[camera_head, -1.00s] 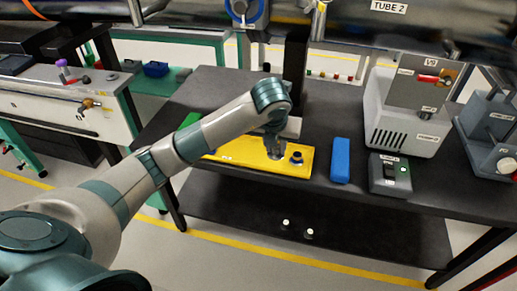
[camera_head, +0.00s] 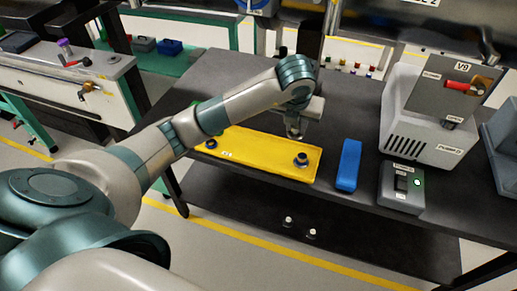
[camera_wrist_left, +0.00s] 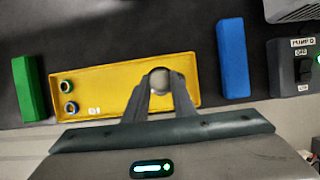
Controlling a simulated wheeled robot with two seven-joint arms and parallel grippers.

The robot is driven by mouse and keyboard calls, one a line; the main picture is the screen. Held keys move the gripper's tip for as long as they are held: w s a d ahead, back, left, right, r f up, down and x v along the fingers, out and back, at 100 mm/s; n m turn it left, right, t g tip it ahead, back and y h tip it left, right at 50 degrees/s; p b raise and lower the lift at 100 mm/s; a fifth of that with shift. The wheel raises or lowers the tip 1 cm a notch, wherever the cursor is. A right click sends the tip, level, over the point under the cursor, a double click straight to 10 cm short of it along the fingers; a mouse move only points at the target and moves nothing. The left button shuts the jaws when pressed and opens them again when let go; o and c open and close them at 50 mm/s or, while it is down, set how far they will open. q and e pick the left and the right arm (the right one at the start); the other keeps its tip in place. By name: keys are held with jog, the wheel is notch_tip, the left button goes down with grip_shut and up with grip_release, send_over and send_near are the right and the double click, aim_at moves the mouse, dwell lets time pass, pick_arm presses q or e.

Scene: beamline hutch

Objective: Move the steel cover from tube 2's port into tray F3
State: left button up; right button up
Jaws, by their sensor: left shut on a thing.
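My left gripper (camera_head: 295,132) is over the right part of the yellow tray (camera_head: 260,160). It is shut on a pale, round steel cover (camera_wrist_left: 159,79), seen between the fingertips in the wrist view. The fingers partly hide the cover, and I cannot tell how far it is from the tray floor. The tray's label is too small to read surely. My right gripper is not in view.
A blue block (camera_head: 348,165) lies right of the tray, and a green block (camera_wrist_left: 29,88) lies left of it. A grey switch box (camera_head: 402,187) and a pale pump unit (camera_head: 425,135) stand farther right. A large metal tube (camera_head: 385,15) crosses above the back of the table.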

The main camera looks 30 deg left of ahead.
pick_arm(q)
jog(key=shift+a, duration=0.1)
